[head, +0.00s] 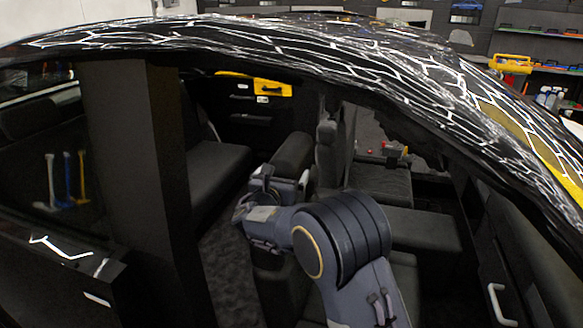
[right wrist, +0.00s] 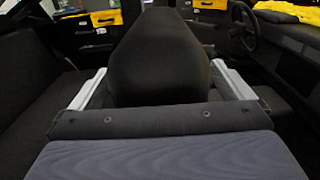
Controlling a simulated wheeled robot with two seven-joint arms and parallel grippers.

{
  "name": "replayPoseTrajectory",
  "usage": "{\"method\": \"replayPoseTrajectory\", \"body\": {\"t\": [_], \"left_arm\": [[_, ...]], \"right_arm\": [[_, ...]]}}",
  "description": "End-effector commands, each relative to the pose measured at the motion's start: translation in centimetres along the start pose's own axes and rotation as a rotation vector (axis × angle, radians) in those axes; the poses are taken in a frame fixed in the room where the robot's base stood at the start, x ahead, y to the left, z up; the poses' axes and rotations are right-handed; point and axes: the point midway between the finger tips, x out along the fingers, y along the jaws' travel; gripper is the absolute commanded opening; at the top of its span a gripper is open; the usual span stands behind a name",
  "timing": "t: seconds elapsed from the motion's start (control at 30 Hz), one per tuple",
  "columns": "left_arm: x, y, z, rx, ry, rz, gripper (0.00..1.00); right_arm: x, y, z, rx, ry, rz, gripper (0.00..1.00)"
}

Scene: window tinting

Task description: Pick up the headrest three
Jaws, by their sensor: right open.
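A dark, rounded headrest-like block (right wrist: 155,55) fills the middle of the right wrist view, tapering towards its top. The pale fingers of my right gripper (right wrist: 160,68) are spread wide, one on each side of it; I cannot tell whether they touch it. In the head view my right gripper (head: 286,182) is inside the car, just in front of a dark seat-top block (head: 294,153), which appears to be the same one. My arm hides the lower part of that seat. Another upright headrest (head: 326,132) stands behind it to the right. My left gripper is out of view.
The car's roof edge (head: 300,62) and a thick dark pillar (head: 125,150) frame the opening around my arm. A rear bench seat (head: 215,165) lies to the left. A steering wheel (right wrist: 243,22) shows in the right wrist view.

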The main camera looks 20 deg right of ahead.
Motion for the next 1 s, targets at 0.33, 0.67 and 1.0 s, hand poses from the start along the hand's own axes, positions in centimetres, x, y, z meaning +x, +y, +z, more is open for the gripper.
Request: {"method": "replayPoseTrajectory", "body": {"t": [0.33,0.67,1.0], "left_arm": [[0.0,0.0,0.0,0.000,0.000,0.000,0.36],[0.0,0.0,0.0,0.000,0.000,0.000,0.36],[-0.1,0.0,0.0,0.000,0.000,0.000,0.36]], "right_arm": [[-0.1,0.0,0.0,0.001,0.000,0.000,0.62],[0.0,0.0,0.3,0.002,-0.005,-0.001,0.36],[0.0,0.0,1.7,0.005,-0.006,-0.001,0.36]]}}
